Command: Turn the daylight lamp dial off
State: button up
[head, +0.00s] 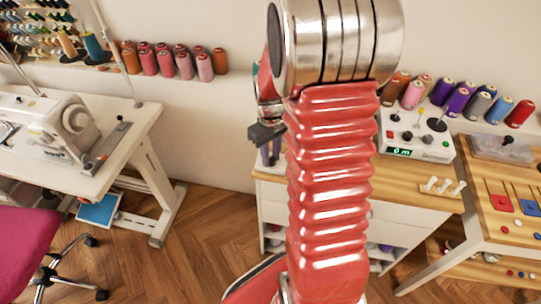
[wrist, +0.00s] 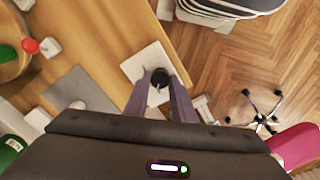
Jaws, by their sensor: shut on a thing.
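The dial (wrist: 159,76) is a round black knob on a white square plate (wrist: 143,60) near the wooden table's edge in the wrist view. My gripper (wrist: 159,82) has a finger on either side of the dial and is shut on it. Which way the dial points is too small to tell. In the head view my gripper (head: 267,134) shows as a dark shape left of my red arm, above the left end of the wooden worktop. The dial does not show clearly there, and I cannot make out the lamp itself.
A white control box (head: 415,135) with knobs and a green display stands right of my arm. Thread cones (head: 460,100) line the wall behind. A sewing machine (head: 55,125) stands on a table at left. In the wrist view, a red-topped item (wrist: 30,46) and grey mat (wrist: 78,92) are left.

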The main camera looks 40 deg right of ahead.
aim_at(271, 159)
jog(key=shift+n, duration=1.5)
jog(key=o, duration=1.1)
jog(key=shift+c, duration=0.2)
notch_tip(271, 159, up, 14)
jog(key=shift+f, duration=0.15)
